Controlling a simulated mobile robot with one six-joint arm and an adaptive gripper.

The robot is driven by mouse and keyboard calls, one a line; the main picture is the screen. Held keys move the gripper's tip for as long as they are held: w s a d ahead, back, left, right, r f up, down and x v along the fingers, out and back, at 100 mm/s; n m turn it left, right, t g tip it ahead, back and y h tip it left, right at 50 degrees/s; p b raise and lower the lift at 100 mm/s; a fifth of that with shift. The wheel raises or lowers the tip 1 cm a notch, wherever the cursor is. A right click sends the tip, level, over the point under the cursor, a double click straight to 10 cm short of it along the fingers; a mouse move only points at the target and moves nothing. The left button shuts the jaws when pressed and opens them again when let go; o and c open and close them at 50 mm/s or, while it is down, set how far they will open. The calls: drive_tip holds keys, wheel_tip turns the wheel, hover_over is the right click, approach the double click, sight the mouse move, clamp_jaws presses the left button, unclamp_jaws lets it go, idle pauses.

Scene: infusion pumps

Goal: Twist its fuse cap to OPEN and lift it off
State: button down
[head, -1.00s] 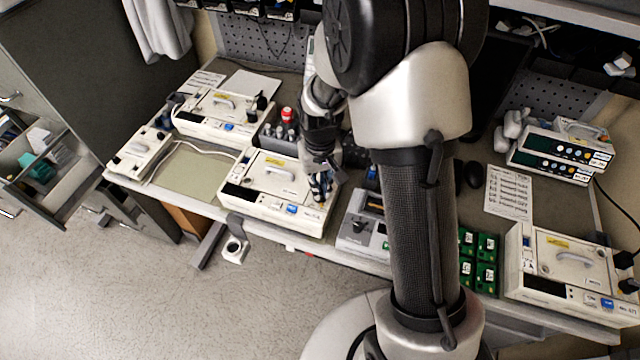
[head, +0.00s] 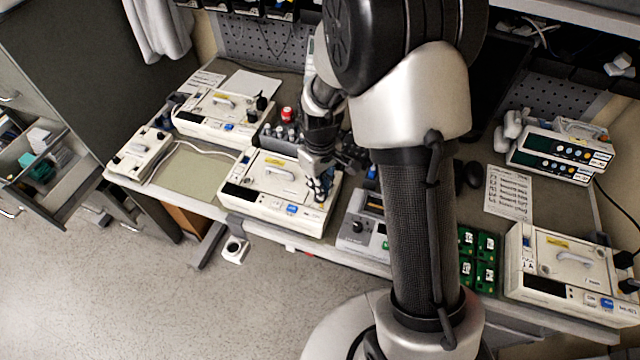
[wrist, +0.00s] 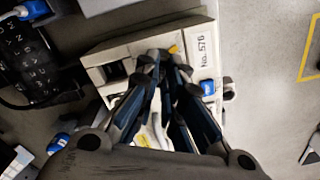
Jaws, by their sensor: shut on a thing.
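The cream infusion pump (head: 262,182) stands at the front of the bench, left of centre, with a handle, yellow sticker and blue button on its panel. It also shows in the wrist view (wrist: 120,50), with a label reading No. 576. My gripper (head: 321,198) is at the right end of this pump, pointing down onto it. In the wrist view its fingers (wrist: 168,62) are drawn together at the pump's edge, closed on the fuse cap. The cap is almost wholly hidden between the fingertips, so its OPEN mark and turn angle cannot be read.
Another pump (head: 215,118) stands behind to the left. A grey device (head: 357,228) is close on the right of the gripped pump. A bare green mat (head: 190,172) is at left.

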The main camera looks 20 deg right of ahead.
drive_tip(key=c, duration=1.6)
unclamp_jaws()
drive_tip(key=shift+c, duration=0.2)
drive_tip(key=shift+r, duration=0.1)
drive_tip(key=shift+r+p, duration=2.25)
drive_tip(key=shift+r, duration=0.65)
